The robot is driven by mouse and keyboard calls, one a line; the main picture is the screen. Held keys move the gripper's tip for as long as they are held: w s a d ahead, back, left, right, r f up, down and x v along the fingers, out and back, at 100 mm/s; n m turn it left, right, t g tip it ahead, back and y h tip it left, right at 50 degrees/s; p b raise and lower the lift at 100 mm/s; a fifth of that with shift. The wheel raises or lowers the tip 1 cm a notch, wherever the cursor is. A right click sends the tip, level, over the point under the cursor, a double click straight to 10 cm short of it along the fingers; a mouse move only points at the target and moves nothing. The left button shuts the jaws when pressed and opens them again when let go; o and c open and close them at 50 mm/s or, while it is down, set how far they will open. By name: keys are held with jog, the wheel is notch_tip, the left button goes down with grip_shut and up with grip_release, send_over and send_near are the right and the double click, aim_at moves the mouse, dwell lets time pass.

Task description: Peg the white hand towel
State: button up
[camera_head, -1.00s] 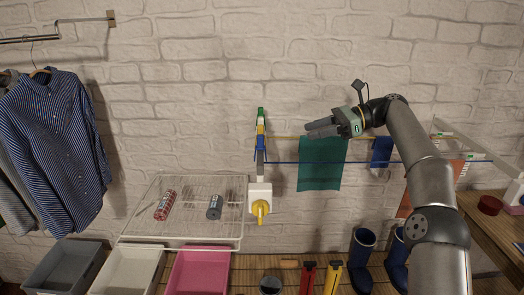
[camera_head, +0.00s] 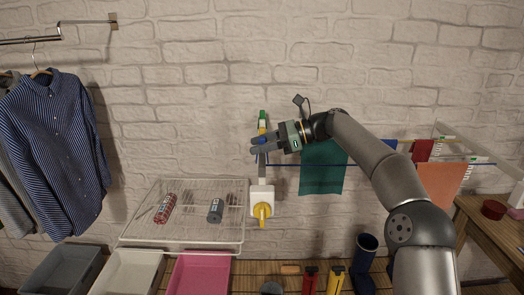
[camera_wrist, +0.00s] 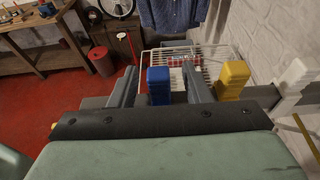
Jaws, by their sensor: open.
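My gripper (camera_head: 256,144) is open at the post on the left end of the clothesline. In the wrist view a blue peg (camera_wrist: 158,86) stands between its two fingers (camera_wrist: 161,84), and a gap shows on the right side of the peg. A yellow peg (camera_wrist: 232,80) is just outside the right finger. In the head view a green peg (camera_head: 262,115) and the yellow one (camera_head: 262,127) show above the fingers. I cannot make out a white hand towel in either view.
A green cloth (camera_head: 322,170) hangs on the line behind my arm, with red (camera_head: 422,150) and orange (camera_head: 440,184) cloths to the right.

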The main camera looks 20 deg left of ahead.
jog(key=shift+x, duration=0.8)
grip_shut()
jog(key=shift+r, duration=0.1)
jog(key=shift+r, duration=0.25)
jog(key=shift+r+p, duration=0.3)
jog(key=shift+r, duration=0.7)
jog(key=s+d+r+b, duration=0.1)
jog(key=s+d+r, duration=0.1)
jog(key=d+r, duration=0.8)
jog(key=d, duration=0.3)
jog(key=shift+s+d, duration=0.4)
jog(key=shift+r, duration=0.2)
